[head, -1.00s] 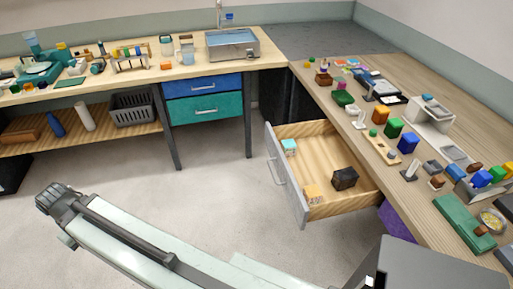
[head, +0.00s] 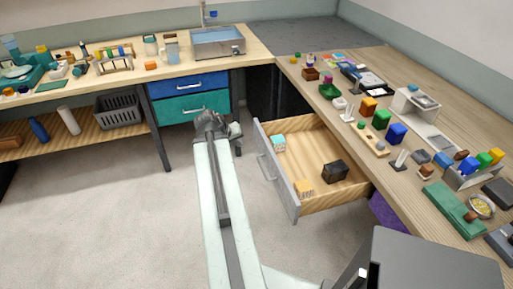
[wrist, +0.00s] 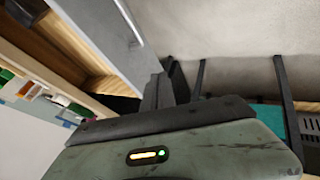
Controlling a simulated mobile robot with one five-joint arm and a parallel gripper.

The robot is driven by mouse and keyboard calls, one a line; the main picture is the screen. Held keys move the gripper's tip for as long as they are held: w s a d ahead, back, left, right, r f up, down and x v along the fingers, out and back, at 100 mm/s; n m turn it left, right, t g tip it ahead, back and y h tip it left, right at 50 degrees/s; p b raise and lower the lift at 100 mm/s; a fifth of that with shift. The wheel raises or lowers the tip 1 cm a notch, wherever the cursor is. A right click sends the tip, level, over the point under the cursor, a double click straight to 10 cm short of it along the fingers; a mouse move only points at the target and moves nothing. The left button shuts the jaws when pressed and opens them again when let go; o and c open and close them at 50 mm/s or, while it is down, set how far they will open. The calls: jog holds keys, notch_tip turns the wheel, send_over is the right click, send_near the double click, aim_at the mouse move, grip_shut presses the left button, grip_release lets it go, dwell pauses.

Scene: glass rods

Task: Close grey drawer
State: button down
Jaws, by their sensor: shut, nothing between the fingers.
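The grey drawer (head: 275,176) stands pulled out from under the right-hand counter in the head view. Its grey front panel with a bar handle faces left, and its wooden inside is open to view. It holds a teal-topped box, a black box (head: 335,171) and a small tan block (head: 304,187). My gripper (head: 213,121) is at the far end of my outstretched arm, left of the drawer front and apart from it. It is shut and empty. In the wrist view the drawer's grey panel (wrist: 108,40) runs close beside my gripper (wrist: 165,88).
A blue drawer (head: 190,86) and a teal drawer (head: 193,107) under the back counter are shut. A dark basket (head: 118,111) sits on the low shelf at left. Many small items crowd the right counter (head: 300,85). The floor (head: 120,200) left of my arm is clear.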

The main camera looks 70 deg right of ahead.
jog(key=b, duration=0.8)
send_near(261, 148)
jog(key=shift+x, duration=2.25)
jog(key=shift+s+a, duration=0.15)
